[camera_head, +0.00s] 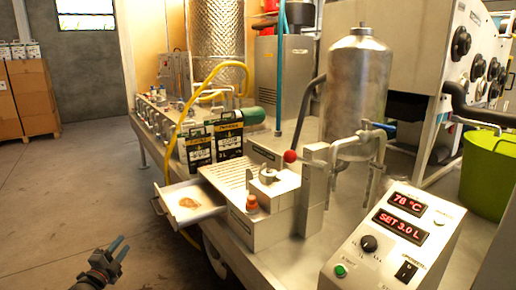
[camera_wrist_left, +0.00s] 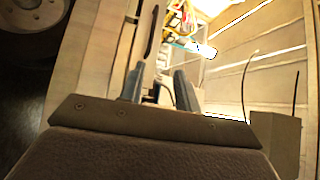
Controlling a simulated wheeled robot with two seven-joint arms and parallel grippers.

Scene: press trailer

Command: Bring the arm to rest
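My left gripper (camera_head: 124,243) is low at the left of the head view, over the floor and to the left of the trailer. Its two dark fingers stand apart with nothing between them. In the left wrist view the fingers (camera_wrist_left: 159,72) also show a gap and hold nothing. My right gripper is in neither view.
An open white drawer (camera_head: 176,213) with a brownish patch inside sticks out from the trailer, up and right of my left gripper. A control box (camera_head: 388,245) reads 78 °C and SET 3.0 L. A steel tank (camera_head: 357,85) stands behind. Floor (camera_head: 60,205) at left is clear.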

